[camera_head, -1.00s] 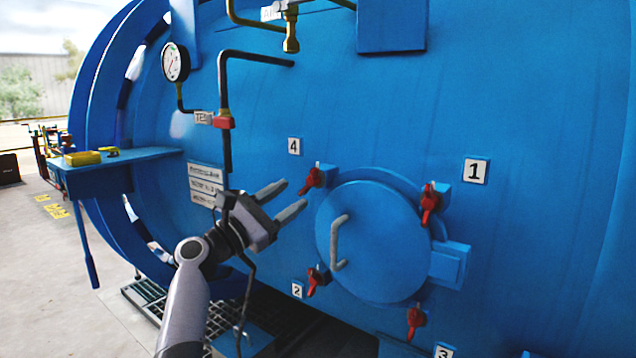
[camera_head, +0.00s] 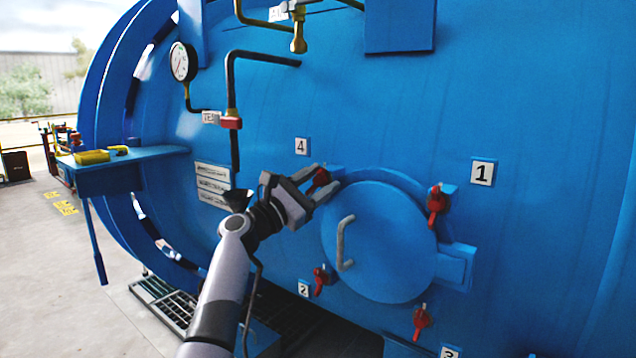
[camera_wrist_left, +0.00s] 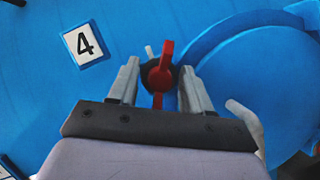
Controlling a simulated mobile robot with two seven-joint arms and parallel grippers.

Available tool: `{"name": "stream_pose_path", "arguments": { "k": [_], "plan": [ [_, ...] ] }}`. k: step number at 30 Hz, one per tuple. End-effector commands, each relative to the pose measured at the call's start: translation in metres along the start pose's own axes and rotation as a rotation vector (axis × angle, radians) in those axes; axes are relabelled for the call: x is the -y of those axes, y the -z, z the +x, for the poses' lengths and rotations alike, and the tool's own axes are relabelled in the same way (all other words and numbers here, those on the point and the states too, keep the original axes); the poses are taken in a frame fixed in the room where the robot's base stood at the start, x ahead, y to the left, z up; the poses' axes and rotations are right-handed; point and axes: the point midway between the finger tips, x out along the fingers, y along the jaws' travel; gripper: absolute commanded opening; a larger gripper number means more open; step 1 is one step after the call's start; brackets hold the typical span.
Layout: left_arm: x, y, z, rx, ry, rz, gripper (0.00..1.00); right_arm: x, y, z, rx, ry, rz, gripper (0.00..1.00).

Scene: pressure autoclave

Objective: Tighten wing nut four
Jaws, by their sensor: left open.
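Wing nut four is red and sits at the upper left of the round blue hatch (camera_head: 378,245), below the label 4 (camera_head: 302,146). In the left wrist view the red wing nut (camera_wrist_left: 161,72) stands nearly upright between my fingers. My left gripper (camera_head: 322,178) is open, with one finger on each side of the wing nut; the left wrist view shows a gap on both sides (camera_wrist_left: 158,85). In the head view the wing nut (camera_head: 319,179) is partly hidden by the fingers. My right gripper is not in view.
A grey handle (camera_head: 344,244) stands out from the hatch. A pressure gauge (camera_head: 183,62), pipes and a blue side shelf (camera_head: 125,172) are at the left.

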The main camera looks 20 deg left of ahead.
Motion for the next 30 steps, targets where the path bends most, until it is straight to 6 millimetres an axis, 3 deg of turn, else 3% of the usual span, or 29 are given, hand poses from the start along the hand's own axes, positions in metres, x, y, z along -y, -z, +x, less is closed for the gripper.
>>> {"name": "stream_pose_path", "arguments": {
  "k": [2, 6, 7, 20, 30],
  "plan": [
    [0.000, 0.000, 0.000, 0.000, 0.000, 0.000, 0.49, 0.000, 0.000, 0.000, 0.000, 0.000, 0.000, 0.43],
    [0.000, 0.000, 0.000, 0.000, 0.000, 0.000, 0.03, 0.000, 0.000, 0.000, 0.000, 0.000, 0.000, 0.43],
    [0.000, 0.000, 0.000, 0.000, 0.000, 0.000, 0.00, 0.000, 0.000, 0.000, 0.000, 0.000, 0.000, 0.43],
    [0.000, -0.001, 0.000, 0.002, 0.005, 0.013, 0.00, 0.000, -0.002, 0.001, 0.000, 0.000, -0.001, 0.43],
    [-0.001, -0.001, 0.000, 0.003, 0.067, 0.168, 0.00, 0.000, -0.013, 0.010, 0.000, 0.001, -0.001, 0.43]
  ]
}}
